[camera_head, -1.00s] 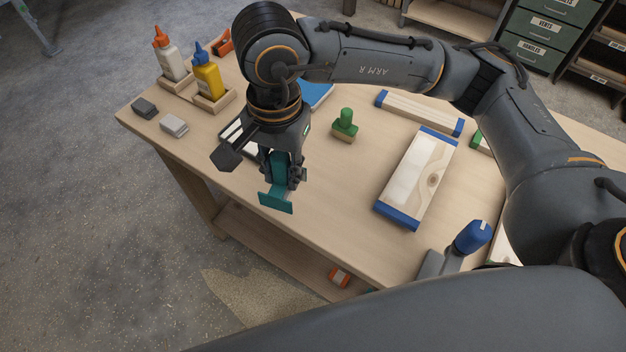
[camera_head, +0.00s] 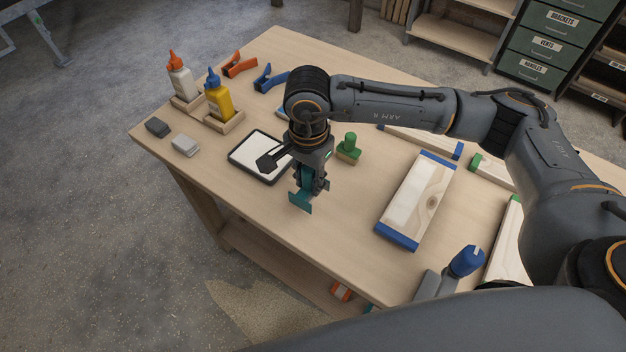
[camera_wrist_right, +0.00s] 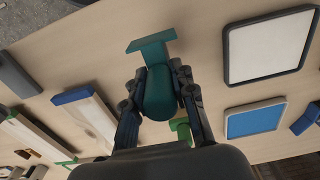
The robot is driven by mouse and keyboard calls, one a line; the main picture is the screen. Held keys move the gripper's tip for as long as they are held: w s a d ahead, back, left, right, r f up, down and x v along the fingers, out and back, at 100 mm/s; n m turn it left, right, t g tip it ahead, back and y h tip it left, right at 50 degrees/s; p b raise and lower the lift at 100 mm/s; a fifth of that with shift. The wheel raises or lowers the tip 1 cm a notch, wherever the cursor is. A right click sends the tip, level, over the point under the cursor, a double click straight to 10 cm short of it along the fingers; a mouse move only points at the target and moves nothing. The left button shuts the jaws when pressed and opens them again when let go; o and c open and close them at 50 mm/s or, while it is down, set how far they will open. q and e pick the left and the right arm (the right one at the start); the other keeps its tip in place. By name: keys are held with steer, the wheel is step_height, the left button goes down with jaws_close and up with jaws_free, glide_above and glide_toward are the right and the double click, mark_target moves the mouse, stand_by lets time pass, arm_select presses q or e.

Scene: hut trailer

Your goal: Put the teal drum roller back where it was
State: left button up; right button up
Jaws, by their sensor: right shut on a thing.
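My right gripper (camera_head: 312,184) is shut on the teal drum roller (camera_head: 300,202) above the workbench. The roller also shows between the fingers in the right wrist view (camera_wrist_right: 158,92), its flat teal end (camera_wrist_right: 151,41) pointing away from the palm. In the head view it hangs just right of the white pad with a black frame (camera_head: 262,148), apart from it. Whether it touches the tabletop is hard to tell. My left gripper is not in view.
A green-handled stamp (camera_head: 348,148) stands close right of the gripper. A blue-ended wooden board (camera_head: 418,200) lies further right. Glue bottles (camera_head: 218,100) in wooden holders, clamps (camera_head: 239,65) and small blocks (camera_head: 186,145) sit at the left and back. The front middle of the bench (camera_head: 320,235) is clear.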

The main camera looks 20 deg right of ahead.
steer(key=shift+w+d+f, duration=0.25)
steer(key=shift+w+f, duration=0.05)
steer(key=shift+f, duration=0.2)
steer(key=shift+w+d+f, duration=0.15)
steer(key=shift+d+f, duration=0.1)
steer(key=shift+f, duration=0.05)
step_height(320, 180, down, 3)
steer(key=shift+d+f+p, duration=0.1)
steer(key=shift+p, duration=0.55)
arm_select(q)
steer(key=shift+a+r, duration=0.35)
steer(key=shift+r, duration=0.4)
arm_select(e)
steer(key=shift+f, duration=0.1)
steer(key=shift+f+b, duration=0.1)
steer(key=shift+b, duration=0.2)
steer(key=o, duration=1)
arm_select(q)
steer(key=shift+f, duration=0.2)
